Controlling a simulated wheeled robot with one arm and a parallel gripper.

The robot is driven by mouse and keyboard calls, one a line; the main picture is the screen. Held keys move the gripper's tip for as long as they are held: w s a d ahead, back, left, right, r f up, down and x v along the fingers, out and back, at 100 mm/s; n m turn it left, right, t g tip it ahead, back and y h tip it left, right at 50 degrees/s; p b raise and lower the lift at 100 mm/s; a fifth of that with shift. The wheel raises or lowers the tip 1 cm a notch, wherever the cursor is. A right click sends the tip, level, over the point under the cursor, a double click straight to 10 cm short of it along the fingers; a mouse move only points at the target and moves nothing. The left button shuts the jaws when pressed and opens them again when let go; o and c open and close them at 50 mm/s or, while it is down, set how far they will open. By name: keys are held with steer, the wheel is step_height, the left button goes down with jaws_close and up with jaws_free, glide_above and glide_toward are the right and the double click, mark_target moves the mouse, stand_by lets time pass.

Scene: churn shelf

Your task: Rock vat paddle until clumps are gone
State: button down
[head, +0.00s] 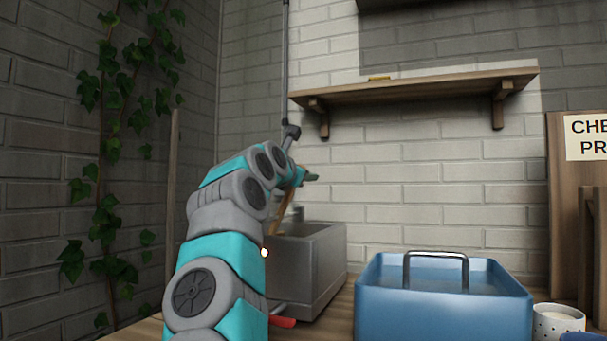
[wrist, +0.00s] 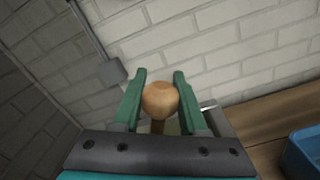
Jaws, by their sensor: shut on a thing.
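The vat (head: 318,262) is a grey metal box on the wooden counter, left of centre in the head view. The wooden paddle (head: 277,219) stands tilted at the vat's left side, partly behind my arm. In the wrist view, its round wooden knob (wrist: 160,99) sits between the two green fingers of my gripper (wrist: 158,90). My gripper is shut on this knob, and it also shows above the vat in the head view (head: 308,177). The inside of the vat is hidden, so I cannot see any clumps.
A blue tub (head: 440,315) with a grey handle stands right of the vat. A white cup (head: 558,321) stands at the right. A wooden shelf (head: 415,88) is on the brick wall above. A red-tipped lever (head: 283,321) is low by the vat.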

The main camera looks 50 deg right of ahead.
stand_by(0.3)
steer(key=shift+c, duration=2.3)
jaws_free()
steer(key=shift+a, duration=0.1)
steer(key=b+v, duration=0.4)
steer(key=v, duration=0.3)
steer(key=shift+s+a, duration=0.2)
steer(key=shift+a, duration=0.1)
